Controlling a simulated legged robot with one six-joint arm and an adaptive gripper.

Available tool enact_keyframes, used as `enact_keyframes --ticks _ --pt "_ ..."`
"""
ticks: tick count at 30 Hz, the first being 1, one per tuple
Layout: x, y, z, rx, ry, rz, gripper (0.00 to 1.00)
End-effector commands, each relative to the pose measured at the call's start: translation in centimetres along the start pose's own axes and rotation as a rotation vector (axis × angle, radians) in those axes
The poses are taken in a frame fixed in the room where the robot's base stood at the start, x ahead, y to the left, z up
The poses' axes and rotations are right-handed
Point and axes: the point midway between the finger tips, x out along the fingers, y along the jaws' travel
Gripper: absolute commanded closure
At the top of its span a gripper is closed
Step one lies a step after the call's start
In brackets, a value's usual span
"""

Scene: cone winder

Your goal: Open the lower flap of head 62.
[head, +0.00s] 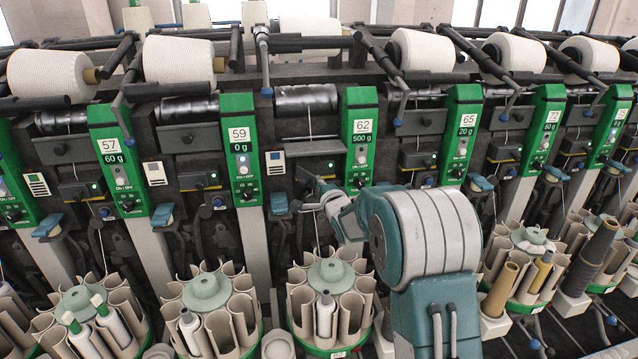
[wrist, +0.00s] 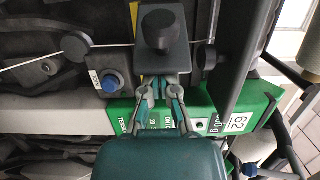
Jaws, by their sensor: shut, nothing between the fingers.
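Head 62 shows as a green panel (head: 361,140) marked 62 and 500 g, right of centre in the head view. In the wrist view its panel (wrist: 270,105) lies sideways along the right. My gripper (wrist: 160,84) is shut and empty. It lies at the edge of a dark block (wrist: 163,24) with a round knob, which seems to be the lower flap. I cannot tell whether the fingertips touch it. In the head view my arm reaches in from the lower right and my gripper is small beside the panel's lower left, with the flap area partly hidden.
A white thread (wrist: 120,44) runs past the block. A blue button (wrist: 110,83) sits close to my fingers. Heads 59 (head: 241,150) and 65 (head: 462,135) flank head 62. A round magazine (head: 330,272) with tubes stands below.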

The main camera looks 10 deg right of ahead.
Motion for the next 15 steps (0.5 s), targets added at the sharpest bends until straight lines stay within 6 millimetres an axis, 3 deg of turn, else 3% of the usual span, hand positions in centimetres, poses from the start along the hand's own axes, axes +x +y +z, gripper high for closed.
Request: enact_keyframes --ticks 15 --pt "-0.8 0.0 2.0 0.0 -0.002 0.0 1.0"
